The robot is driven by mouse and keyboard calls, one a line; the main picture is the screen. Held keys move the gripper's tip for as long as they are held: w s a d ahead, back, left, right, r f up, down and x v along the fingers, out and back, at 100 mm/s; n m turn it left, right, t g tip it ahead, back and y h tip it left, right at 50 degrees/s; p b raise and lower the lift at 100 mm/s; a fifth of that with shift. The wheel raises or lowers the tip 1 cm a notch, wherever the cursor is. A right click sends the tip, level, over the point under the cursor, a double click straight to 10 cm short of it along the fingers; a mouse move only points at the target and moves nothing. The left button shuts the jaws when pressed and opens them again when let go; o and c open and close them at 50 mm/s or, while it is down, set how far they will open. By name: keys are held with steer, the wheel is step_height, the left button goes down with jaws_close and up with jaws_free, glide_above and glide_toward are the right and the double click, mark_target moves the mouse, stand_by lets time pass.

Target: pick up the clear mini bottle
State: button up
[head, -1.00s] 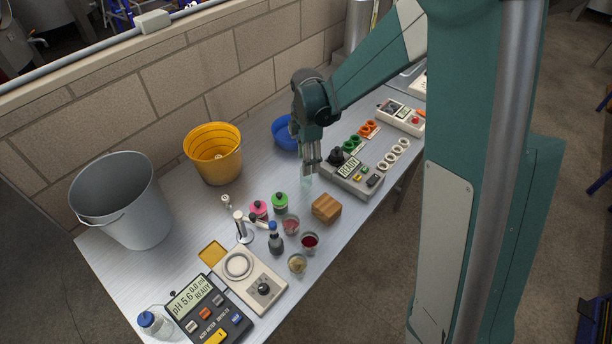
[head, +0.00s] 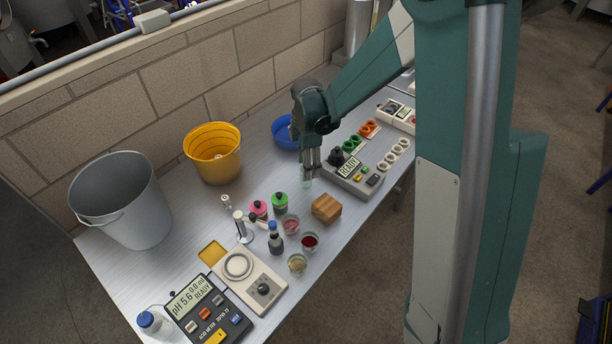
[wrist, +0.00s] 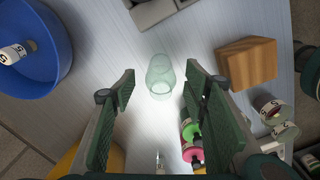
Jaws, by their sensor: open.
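The clear mini bottle (wrist: 160,78) is pale green and see-through. In the wrist view it shows between and just ahead of the two fingers of my gripper (wrist: 160,92), with gaps on both sides. In the head view the bottle (head: 306,185) is a faint shape on the table just below my gripper (head: 311,174), partly hidden by the fingers. My gripper points down, open and empty.
A wooden block (head: 326,208) and the grey READY device (head: 353,176) stand close on the right. Green (head: 280,202) and pink (head: 259,209) bottles stand nearer the front left. A blue bowl (head: 284,134) and yellow bucket (head: 214,154) are behind and left.

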steer(key=shift+s+a+f+b, duration=0.1)
steer(key=shift+f+b, duration=0.2)
steer(key=shift+f, duration=2.2)
steer(key=c, duration=1.1)
